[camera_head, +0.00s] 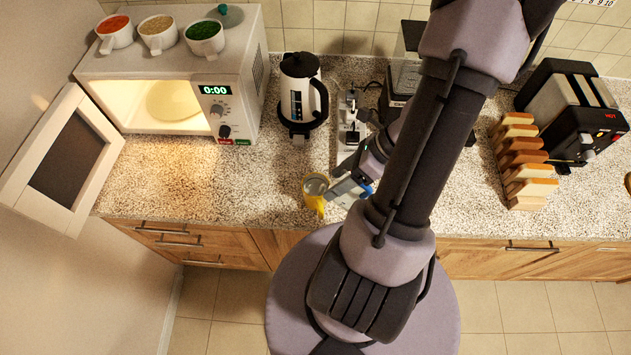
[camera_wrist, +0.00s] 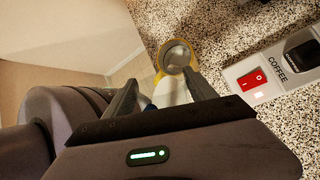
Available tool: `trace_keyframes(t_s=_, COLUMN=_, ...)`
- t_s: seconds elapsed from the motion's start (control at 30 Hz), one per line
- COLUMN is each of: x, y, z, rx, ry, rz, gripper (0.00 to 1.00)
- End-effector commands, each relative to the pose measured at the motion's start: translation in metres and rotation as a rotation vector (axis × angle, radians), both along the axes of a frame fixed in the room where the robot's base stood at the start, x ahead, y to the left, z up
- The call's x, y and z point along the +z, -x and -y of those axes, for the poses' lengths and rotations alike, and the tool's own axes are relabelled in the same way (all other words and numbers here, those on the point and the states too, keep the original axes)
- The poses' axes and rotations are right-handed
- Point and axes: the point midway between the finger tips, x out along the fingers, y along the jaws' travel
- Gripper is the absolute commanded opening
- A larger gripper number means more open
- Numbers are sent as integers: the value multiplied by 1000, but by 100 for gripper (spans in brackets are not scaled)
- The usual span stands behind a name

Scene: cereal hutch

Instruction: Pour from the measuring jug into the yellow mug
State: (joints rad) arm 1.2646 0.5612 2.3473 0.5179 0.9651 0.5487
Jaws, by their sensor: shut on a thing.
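The yellow mug (camera_head: 319,205) stands near the counter's front edge, left of my arm. In the wrist view its yellow rim (camera_wrist: 159,62) shows beyond my fingertips, around a greyish inside. My gripper (camera_head: 347,183) is shut on the measuring jug (camera_head: 343,192), a pale, clear-looking vessel with a blue part showing at its right. The jug also shows between the two fingers (camera_wrist: 165,88) in the wrist view, as a pale shape (camera_wrist: 172,95). It is close beside the mug and looks tilted towards it. I cannot tell whether liquid is flowing, or whether they touch.
A kettle (camera_head: 301,90) and a switch strip (camera_head: 350,125) stand behind the mug. An open, lit microwave (camera_head: 165,65) with several cups on top is at the left. A toast rack (camera_head: 525,165) and toaster (camera_head: 575,110) are at the right. Counter left of the mug is clear.

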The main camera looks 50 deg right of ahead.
Motion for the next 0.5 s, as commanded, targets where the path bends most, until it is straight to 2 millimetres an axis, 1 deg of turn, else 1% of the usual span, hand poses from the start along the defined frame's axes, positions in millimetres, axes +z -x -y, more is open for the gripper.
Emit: trace_keyframes(t_s=0.5, x=3, y=-3, z=-1, rx=1, ry=15, rz=-60, gripper=12)
